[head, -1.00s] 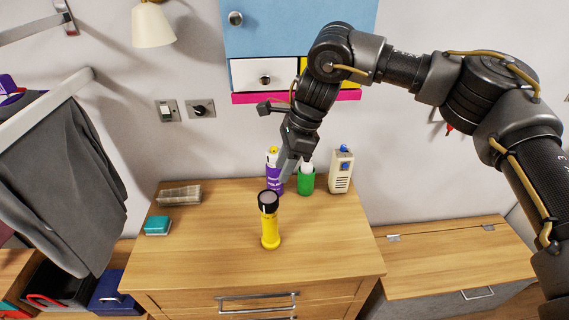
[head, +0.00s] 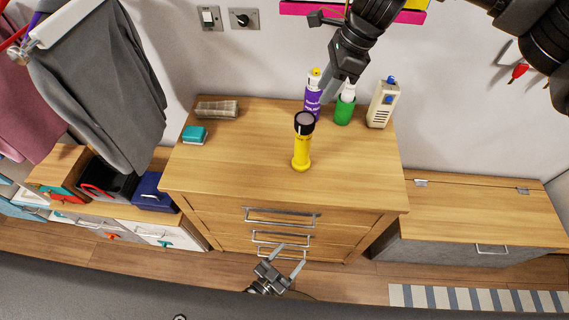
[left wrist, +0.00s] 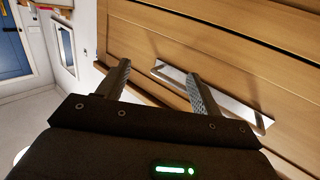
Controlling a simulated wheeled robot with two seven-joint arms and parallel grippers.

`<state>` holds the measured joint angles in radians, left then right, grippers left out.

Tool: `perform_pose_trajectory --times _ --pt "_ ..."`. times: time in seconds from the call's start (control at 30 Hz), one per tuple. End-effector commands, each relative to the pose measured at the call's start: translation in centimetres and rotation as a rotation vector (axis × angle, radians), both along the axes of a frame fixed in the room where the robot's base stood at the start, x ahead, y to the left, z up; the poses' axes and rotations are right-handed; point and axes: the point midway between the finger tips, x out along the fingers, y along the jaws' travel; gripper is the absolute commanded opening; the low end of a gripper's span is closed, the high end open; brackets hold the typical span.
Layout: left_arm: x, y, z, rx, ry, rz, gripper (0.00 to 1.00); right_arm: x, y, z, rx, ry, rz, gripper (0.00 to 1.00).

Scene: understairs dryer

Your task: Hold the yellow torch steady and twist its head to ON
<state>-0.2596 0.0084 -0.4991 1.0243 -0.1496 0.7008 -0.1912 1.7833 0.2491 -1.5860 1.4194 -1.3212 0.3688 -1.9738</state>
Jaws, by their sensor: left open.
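The yellow torch (head: 302,155) stands upright on the wooden dresser top, its black head (head: 305,123) at the upper end. Nothing holds it. My left gripper (head: 287,254) is open and empty, low in front of the dresser drawers. In the left wrist view its two fingers (left wrist: 160,82) are spread apart, with a drawer front and handle beyond them. My right gripper (head: 328,92) hangs above the back of the dresser, behind and to the right of the torch head, apart from it. Whether its fingers are open is unclear.
A purple spray can (head: 313,100), green bottle (head: 345,108) and beige device (head: 383,103) stand behind to the right. A teal block (head: 194,135) and a clear ridged item (head: 217,109) lie left. The dresser top (head: 240,165) is clear around the torch.

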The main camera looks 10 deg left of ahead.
Motion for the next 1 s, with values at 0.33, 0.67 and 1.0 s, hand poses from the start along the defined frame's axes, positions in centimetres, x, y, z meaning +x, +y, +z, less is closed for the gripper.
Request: perform_pose_trajectory --times 0.33,0.67,1.0 --pt "2.2 -4.7 14.6 -0.268 -0.402 -0.032 0.66 0.0 0.0 0.0 0.0 0.0 0.0 0.36" --pt "10.5 -3.1 20.7 -0.128 -0.315 -0.024 0.66 0.0 0.0 0.0 0.0 0.0 0.0 0.36" --pt "16.2 1.8 26.2 -0.019 -0.119 0.08 0.66 0.0 0.0 0.0 0.0 0.0 0.0 0.36"
